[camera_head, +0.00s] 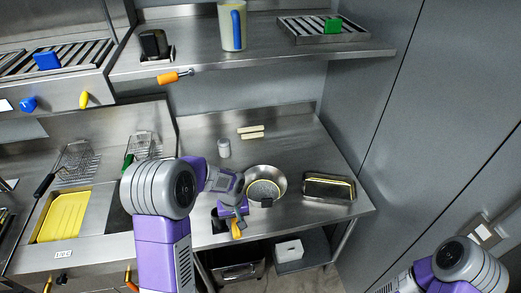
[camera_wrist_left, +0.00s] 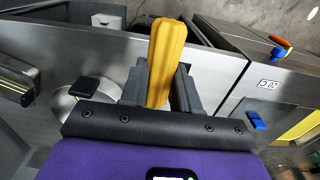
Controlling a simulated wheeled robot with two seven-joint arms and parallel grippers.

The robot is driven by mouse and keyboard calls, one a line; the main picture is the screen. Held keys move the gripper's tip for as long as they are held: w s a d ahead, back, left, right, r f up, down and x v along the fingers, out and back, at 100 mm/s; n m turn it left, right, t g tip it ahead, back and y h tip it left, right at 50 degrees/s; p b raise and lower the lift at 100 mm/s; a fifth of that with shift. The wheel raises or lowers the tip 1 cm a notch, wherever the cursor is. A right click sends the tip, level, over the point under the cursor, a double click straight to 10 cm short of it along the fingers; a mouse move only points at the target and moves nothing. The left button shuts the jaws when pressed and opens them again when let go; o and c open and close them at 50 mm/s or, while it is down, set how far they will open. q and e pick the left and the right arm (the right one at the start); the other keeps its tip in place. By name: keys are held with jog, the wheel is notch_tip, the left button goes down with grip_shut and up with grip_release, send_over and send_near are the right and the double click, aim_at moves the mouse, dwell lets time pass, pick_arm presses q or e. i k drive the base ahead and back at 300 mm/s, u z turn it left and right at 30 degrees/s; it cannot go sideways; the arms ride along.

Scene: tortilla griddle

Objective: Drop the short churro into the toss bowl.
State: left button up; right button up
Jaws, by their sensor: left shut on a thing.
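My left gripper (camera_head: 238,222) is shut on an orange-yellow ridged stick, which looks like the short churro (camera_wrist_left: 162,62). It stands out from between the fingers in the left wrist view and shows small in the head view (camera_head: 236,231). The round metal toss bowl (camera_head: 281,176) sits on the steel counter just right of and beyond the gripper, with a dark tab at its near rim. The bowl also shows at the left of the left wrist view (camera_wrist_left: 60,105), apart from the churro. My right gripper is out of view; only part of its arm shows.
A dark rectangular tray (camera_head: 341,193) stands right of the bowl. Two pale sticks (camera_head: 252,135) lie at the counter's back, near a small grey shaker (camera_head: 224,149). A fryer with a yellow surface (camera_head: 63,217) is at left. A shelf (camera_head: 270,60) hangs above.

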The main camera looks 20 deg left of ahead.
aim_at(259, 193)
jog(key=i, duration=0.9)
